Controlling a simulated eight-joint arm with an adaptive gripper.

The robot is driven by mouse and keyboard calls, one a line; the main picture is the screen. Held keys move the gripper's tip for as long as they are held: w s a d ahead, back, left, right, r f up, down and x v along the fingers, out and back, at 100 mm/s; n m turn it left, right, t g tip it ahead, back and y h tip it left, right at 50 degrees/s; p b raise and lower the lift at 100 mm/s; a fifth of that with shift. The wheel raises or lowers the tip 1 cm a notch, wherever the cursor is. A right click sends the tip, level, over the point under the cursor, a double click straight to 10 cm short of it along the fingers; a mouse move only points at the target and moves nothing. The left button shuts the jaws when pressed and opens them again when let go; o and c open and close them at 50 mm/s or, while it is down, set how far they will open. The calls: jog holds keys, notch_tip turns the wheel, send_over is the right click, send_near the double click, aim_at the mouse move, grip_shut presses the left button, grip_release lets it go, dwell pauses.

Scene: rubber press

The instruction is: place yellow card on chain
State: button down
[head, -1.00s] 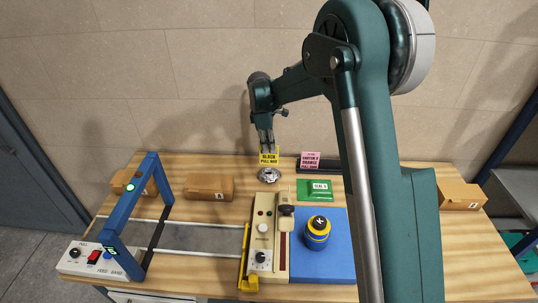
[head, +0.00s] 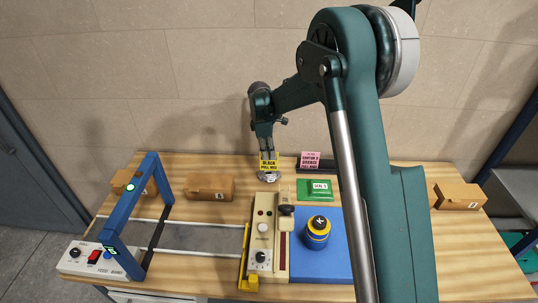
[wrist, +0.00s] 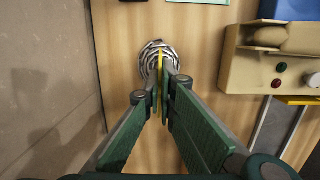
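The yellow card (head: 269,161) with black print is held upright by my gripper (head: 267,150). In the wrist view, the card (wrist: 160,68) shows edge-on as a thin yellow strip between the fingers of my gripper (wrist: 166,88), which are shut on it. The chain (head: 268,177) is a coiled grey metal pile on the wooden table, directly below the card in the head view. In the wrist view, the chain (wrist: 158,50) lies just beyond the fingertips, and the card's edge overlaps it. I cannot tell whether the card touches the chain.
A pink card (head: 311,159) stands in a dark holder right of the chain. A green card (head: 315,190) lies nearby. The beige press (head: 265,235), a blue-yellow knob piece (head: 317,232), a blue frame (head: 122,215) and boxes (head: 211,189) stand around.

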jog(key=c, duration=3.1)
grip_release()
jog(key=shift+f, duration=0.1)
jog(key=shift+c, duration=0.2)
jog(key=o, duration=0.5)
jog(key=shift+c, duration=0.2)
notch_tip(320, 180, up, 12)
jog(key=a, duration=0.1)
jog(key=shift+a, duration=0.25)
jog(key=shift+d+r, duration=0.1)
jog(key=shift+r, duration=0.15)
